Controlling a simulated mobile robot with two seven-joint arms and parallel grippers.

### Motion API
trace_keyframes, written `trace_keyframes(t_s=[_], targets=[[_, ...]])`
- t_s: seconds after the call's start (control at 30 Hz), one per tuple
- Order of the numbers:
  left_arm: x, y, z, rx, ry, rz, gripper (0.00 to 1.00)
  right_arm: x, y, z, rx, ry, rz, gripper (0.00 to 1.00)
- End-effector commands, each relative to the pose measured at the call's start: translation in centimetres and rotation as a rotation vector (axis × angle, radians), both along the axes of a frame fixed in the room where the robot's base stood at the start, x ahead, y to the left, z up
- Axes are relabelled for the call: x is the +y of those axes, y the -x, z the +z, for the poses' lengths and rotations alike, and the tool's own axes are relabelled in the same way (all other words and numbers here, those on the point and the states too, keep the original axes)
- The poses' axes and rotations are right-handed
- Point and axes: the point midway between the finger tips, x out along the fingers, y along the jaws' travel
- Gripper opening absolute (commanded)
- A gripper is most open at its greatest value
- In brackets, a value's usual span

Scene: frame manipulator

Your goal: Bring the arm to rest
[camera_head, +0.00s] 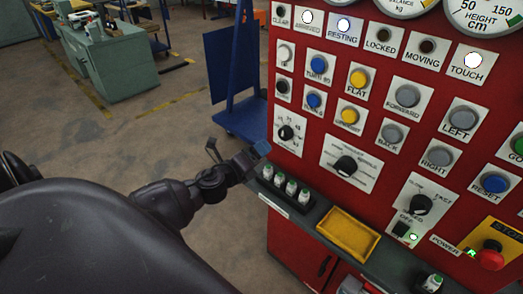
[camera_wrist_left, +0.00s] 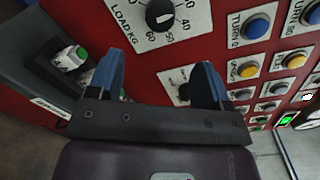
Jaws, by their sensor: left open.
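My left gripper (camera_head: 258,152) is open and empty in the head view, beside the left edge of the red control panel (camera_head: 310,158), just above the shelf. In the left wrist view its two blue-tipped fingers (camera_wrist_left: 157,75) are spread, with the panel's load dial (camera_wrist_left: 160,14) beyond them. In the head view the ARRIVED lamp (camera_head: 307,17), RESTING lamp (camera_head: 344,25) and TOUCH lamp (camera_head: 472,60) are lit white. The LOCKED lamp (camera_head: 384,35) and MOVING lamp (camera_head: 428,46) are dark. My right gripper is in neither view.
The grey shelf (camera_head: 303,218) below the panel carries several white-and-green pieces (camera_head: 291,187) and a yellow tray (camera_head: 347,234). A red stop button (camera_head: 489,256) is at lower right. A blue stand (camera_head: 240,119) and green bench (camera_head: 118,62) stand behind.

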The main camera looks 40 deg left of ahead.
Motion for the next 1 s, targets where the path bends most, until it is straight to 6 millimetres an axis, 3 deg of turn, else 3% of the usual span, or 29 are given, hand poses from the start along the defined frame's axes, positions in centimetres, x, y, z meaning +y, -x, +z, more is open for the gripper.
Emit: trace_keyframes(t_s=[0.33, 0.47, 0.6, 0.73, 1.0], targets=[[0.0, 0.0, 0.0, 0.001, 0.019, 0.002, 0.72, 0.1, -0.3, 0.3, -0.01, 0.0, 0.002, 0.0], [0.2, 0.0, -0.2, 0.019, 0.16, 0.019, 0.72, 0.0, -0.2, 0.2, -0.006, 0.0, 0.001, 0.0], [-0.4, 0.2, -0.8, 0.068, 0.51, 0.059, 0.72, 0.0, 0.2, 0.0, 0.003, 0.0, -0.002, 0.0], [-2.1, 2.3, -3.9, 0.151, 0.913, 0.137, 0.72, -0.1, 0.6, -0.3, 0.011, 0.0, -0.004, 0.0], [-7.8, 10.7, -12.0, 0.322, 1.733, 0.412, 0.72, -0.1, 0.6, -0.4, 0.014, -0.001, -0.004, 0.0]])
